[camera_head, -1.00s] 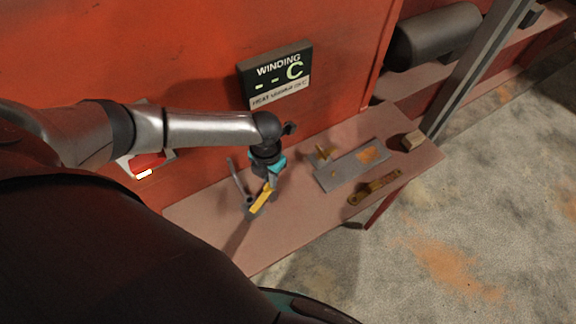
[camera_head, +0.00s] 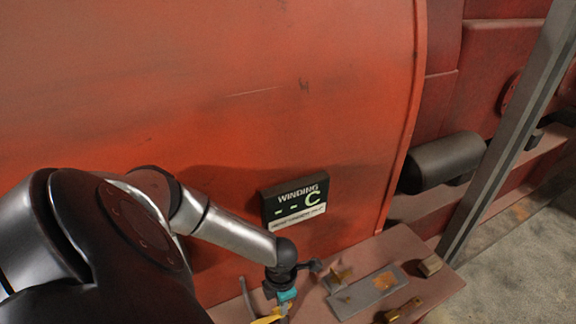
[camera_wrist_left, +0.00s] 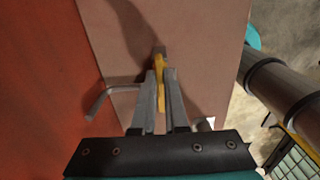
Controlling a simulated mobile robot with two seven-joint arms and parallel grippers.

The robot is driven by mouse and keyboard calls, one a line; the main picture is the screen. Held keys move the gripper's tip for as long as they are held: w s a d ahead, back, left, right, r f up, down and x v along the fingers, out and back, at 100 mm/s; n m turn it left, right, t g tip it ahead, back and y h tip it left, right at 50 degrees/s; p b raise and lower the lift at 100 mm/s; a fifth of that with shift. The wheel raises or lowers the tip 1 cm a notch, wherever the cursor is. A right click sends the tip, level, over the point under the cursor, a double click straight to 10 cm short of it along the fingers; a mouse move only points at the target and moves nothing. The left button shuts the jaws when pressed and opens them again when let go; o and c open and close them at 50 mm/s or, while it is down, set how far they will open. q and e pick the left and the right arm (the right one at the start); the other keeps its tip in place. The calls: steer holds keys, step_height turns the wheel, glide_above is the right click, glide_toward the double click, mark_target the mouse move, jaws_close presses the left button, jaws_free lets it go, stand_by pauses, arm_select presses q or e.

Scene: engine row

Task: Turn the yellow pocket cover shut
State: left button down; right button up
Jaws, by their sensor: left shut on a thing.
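The yellow pocket cover (camera_wrist_left: 160,88) shows in the left wrist view as a narrow yellow strip between my fingers, with a small grey-brown piece at its far end. My left gripper (camera_wrist_left: 158,74) is shut on the yellow cover, above the reddish shelf. In the head view, the left gripper (camera_head: 283,308) is low in the picture, near the bottom edge. Part of the yellow cover (camera_head: 268,319) shows there, cut off by that edge. How far the cover is turned cannot be told. My right gripper is in neither view now.
A bent grey rod (camera_wrist_left: 100,98) stands left of the gripper. On the shelf (camera_wrist_left: 205,45) to the right are a grey plate (camera_head: 352,299), a brass piece (camera_head: 403,310) and a small block (camera_head: 430,265). The red wall with the winding display (camera_head: 295,200) stands behind.

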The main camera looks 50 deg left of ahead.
arm_select(q)
steer(key=shift+w, duration=0.1)
steer(key=c, duration=0.9)
jaws_free()
steer(key=shift+c, duration=0.2)
step_height(320, 180, up, 15)
steer(key=shift+r+p, duration=0.15)
steer(key=shift+p, duration=0.3)
